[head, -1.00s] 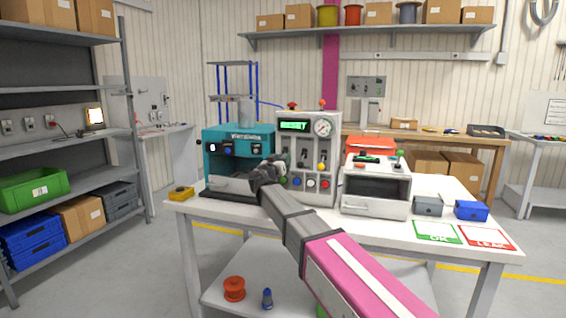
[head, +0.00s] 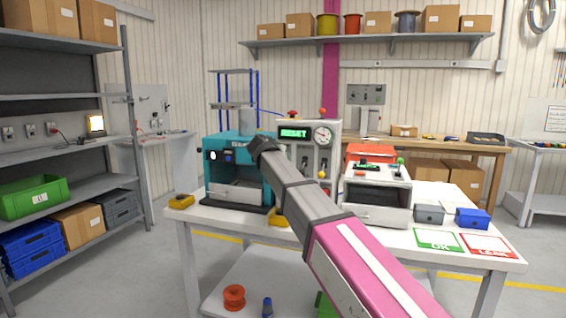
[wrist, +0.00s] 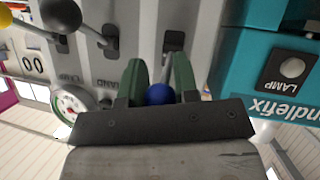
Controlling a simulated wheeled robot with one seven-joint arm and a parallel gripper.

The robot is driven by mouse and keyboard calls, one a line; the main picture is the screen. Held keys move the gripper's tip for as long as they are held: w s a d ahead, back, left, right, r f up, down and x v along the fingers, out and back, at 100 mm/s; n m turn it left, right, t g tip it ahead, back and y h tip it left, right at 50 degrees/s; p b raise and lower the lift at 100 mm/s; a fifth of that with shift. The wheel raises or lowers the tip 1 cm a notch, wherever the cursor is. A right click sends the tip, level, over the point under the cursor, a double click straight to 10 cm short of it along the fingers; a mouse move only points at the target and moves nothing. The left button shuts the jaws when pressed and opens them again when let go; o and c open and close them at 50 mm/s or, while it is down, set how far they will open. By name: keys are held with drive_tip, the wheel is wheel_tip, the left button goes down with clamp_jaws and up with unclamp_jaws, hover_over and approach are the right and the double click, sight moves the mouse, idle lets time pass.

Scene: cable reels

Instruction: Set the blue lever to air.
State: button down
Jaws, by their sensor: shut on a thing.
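The blue lever's round knob (wrist: 159,95) is between the two green fingers of my gripper (wrist: 160,80) in the wrist view. The fingers are shut on it. Its metal stem runs into a slot in the grey test panel (wrist: 205,45). In the head view the panel (head: 332,160) stands on the table with a display reading RESET and a round gauge. There my arm hides the blue lever and the fingers. The lever's label is not readable, so I cannot tell its setting.
A black-knobbed lever (wrist: 62,14) and a yellow-knobbed lever (wrist: 4,18) stand beside the blue one. The teal machine (head: 225,160) is close on the panel's left. A grey-white box with an open front (head: 377,195) stands to the right. Green and red mats (head: 488,246) lie at the table's right front.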

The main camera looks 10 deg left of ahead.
drive_tip(key=shift+r, duration=0.1)
idle(0.4)
drive_tip(key=c, duration=0.9)
unclamp_jaws()
drive_tip(key=shift+o, duration=0.2)
drive_tip(key=v, duration=1)
drive_tip(key=shift+s+r, duration=0.2)
drive_tip(key=shift+r, duration=0.05)
drive_tip(key=shift+a, duration=0.1)
